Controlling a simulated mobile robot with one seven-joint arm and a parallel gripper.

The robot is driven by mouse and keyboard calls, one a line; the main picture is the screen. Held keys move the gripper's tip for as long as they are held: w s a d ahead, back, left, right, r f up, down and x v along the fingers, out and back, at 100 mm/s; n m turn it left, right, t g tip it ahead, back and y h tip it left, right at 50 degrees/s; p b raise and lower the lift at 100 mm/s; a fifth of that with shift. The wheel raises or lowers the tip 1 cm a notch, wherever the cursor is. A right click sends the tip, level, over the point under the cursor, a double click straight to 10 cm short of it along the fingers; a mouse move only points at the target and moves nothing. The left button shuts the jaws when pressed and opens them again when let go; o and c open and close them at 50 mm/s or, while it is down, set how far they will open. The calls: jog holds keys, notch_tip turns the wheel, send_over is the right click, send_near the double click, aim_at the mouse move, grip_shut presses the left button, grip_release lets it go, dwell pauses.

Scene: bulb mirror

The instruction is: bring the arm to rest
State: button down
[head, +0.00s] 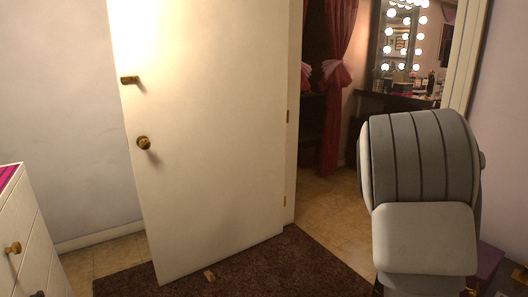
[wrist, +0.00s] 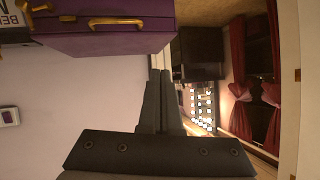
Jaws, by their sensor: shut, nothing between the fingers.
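My gripper (wrist: 160,74) shows in the wrist view with its two dark fingers together and nothing between them. It points toward a doorway and is in free air. In the head view my grey arm (head: 420,200) stands at the right and hides part of the doorway; the gripper itself cannot be made out there.
A white door (head: 215,130) stands open over a dark rug (head: 255,268). White drawers (head: 35,245) are at the lower left. Beyond the doorway are a red curtain (head: 337,95) and a lit bulb mirror (head: 403,40). A purple case (wrist: 110,35) is near the gripper.

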jog(key=s+a+r+n+y, duration=0.2)
jog(key=s+a+r+y, duration=0.1)
jog(key=a, duration=0.5)
jog(key=s+a+r+n+y, duration=0.2)
jog(key=s+a+r+y, duration=0.1)
jog(key=a, duration=0.4)
jog(key=s+a+r+n+y, duration=0.2)
jog(key=s+a+r+y, duration=0.1)
jog(key=a, duration=0.5)
jog(key=s+a+n+g, duration=0.1)
jog(key=s+a+n, duration=0.25)
jog(key=s, duration=0.55)
jog(key=s+a+n+g, duration=0.2)
jog(key=s+a, duration=0.2)
jog(key=s, duration=0.6)
notch_tip(320, 180, up, 21)
jog(key=p, duration=2)
jog(key=shift+w+a, duration=0.15)
jog(key=shift+w, duration=0.1)
